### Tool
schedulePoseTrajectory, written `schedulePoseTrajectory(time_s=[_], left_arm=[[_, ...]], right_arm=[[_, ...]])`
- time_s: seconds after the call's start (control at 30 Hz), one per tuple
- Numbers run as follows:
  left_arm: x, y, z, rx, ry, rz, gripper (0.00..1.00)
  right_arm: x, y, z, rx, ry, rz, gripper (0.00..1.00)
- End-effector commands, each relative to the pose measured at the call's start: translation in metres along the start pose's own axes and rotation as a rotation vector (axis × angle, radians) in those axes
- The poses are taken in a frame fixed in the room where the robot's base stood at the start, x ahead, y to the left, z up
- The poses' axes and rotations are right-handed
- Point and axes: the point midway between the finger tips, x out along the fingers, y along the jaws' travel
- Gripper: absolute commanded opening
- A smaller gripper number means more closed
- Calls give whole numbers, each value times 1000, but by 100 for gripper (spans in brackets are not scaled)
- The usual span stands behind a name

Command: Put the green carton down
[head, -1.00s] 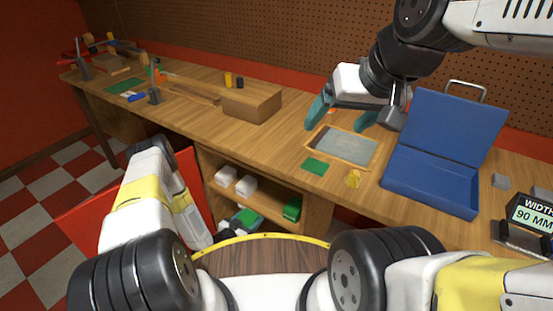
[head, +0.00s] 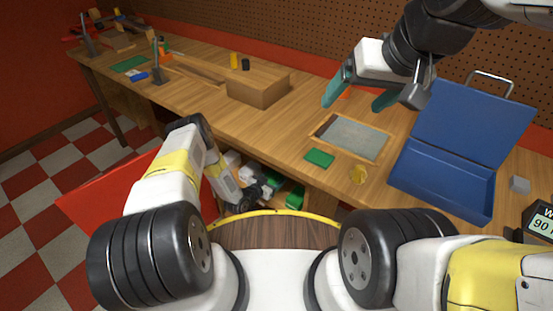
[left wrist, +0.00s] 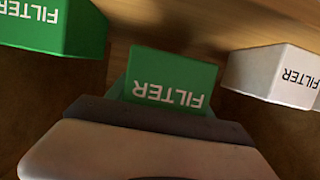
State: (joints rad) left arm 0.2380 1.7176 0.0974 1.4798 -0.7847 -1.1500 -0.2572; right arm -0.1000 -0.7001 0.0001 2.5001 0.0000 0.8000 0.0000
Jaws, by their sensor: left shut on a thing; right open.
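The green carton (left wrist: 172,80), marked FILTER, is in the middle of the left wrist view. My left gripper (left wrist: 155,118) is shut on it, and only its near part hides the lower side of the carton. In the head view my left gripper (head: 258,190) is low at the shelf under the bench, and its carton is mostly hidden there. Another green carton (left wrist: 55,25) is at the upper left of the wrist view, and a white carton (left wrist: 275,75) is at the right. My right gripper (head: 360,98) is open and empty above the bench.
A green carton (head: 295,197) stands at the right of the shelf.

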Motion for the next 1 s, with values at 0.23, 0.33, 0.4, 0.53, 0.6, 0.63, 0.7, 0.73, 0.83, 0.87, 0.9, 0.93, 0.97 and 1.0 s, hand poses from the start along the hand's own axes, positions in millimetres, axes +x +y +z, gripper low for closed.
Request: schedulePoseTrajectory(time_s=[0.23,0.33,0.4,0.53,0.6,0.63,0.7,0.73,0.83,0.87,0.9,0.93,0.97,1.0], left_arm=[[22,-7,-3,1,1,0,10],[25,-6,16,-2,-2,-1,10],[28,-7,25,-1,-1,-1,10],[30,-7,30,-1,-1,-1,10],[30,-7,30,-1,0,-1,10],[30,-7,30,-1,0,-1,10],[30,-7,30,-1,0,-1,10],[30,-7,30,-1,0,-1,10],[30,-7,32,-1,0,-1,10],[31,-7,33,0,0,-1,10],[30,-7,33,0,-1,-1,68],[30,-7,33,0,-1,-1,74],[30,-7,33,0,-1,-1,80],[30,-7,33,0,-1,-1,82]], right_arm=[[0,0,0,0,0,0,82],[0,0,0,0,0,0,82],[0,0,0,0,0,0,82],[0,0,0,0,0,0,82],[0,0,0,0,0,0,82],[0,0,0,0,0,0,82],[0,0,0,0,0,0,82],[0,0,0,0,0,0,82],[0,0,0,0,0,0,82],[0,0,0,0,0,0,82],[0,0,0,0,0,0,82],[0,0,0,0,0,0,82],[0,0,0,0,0,0,82],[0,0,0,0,0,0,82]])
